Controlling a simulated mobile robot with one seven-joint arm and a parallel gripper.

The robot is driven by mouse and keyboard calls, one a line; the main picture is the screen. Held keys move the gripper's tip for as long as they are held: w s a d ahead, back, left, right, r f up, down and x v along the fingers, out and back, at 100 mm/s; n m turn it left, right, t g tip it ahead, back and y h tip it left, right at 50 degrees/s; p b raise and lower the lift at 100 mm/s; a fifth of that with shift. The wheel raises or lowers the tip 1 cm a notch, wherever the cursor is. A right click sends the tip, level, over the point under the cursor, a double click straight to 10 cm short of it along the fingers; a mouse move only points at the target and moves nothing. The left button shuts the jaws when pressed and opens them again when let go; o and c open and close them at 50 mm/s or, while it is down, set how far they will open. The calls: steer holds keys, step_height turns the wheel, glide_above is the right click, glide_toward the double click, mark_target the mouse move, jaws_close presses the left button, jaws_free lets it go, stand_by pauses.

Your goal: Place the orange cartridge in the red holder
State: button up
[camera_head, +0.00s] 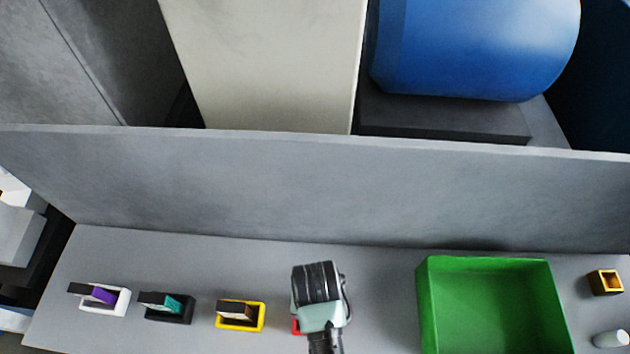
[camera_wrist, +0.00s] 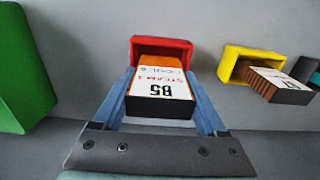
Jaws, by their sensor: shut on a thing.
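The orange cartridge (camera_wrist: 160,108) has a white label with printing and a dark end facing the wrist camera. My gripper (camera_wrist: 160,84) is shut on it, with one blue finger along each side. The red holder (camera_wrist: 162,43) is just beyond, and the cartridge's far end is at its opening. I cannot tell how deep the cartridge sits inside. In the head view my gripper (camera_head: 318,285) is over the red holder (camera_head: 296,326), hiding the cartridge and all but a small red edge.
A yellow holder (camera_head: 240,329), a black holder (camera_head: 168,318) and a white holder (camera_head: 117,309) stand to the left, each with a cartridge. A green bin (camera_head: 427,310) is to the right. A small yellow box (camera_head: 605,282) and a white cylinder (camera_head: 611,339) lie farther right. A grey wall (camera_head: 300,185) runs behind.

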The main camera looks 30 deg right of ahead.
steer(key=shift+f, duration=1.55)
steer(key=shift+f, duration=0.1)
steer(key=o, duration=1.3)
step_height(320, 180, up, 12)
steer(key=shift+r+b, duration=0.15)
steer(key=shift+b, duration=0.2)
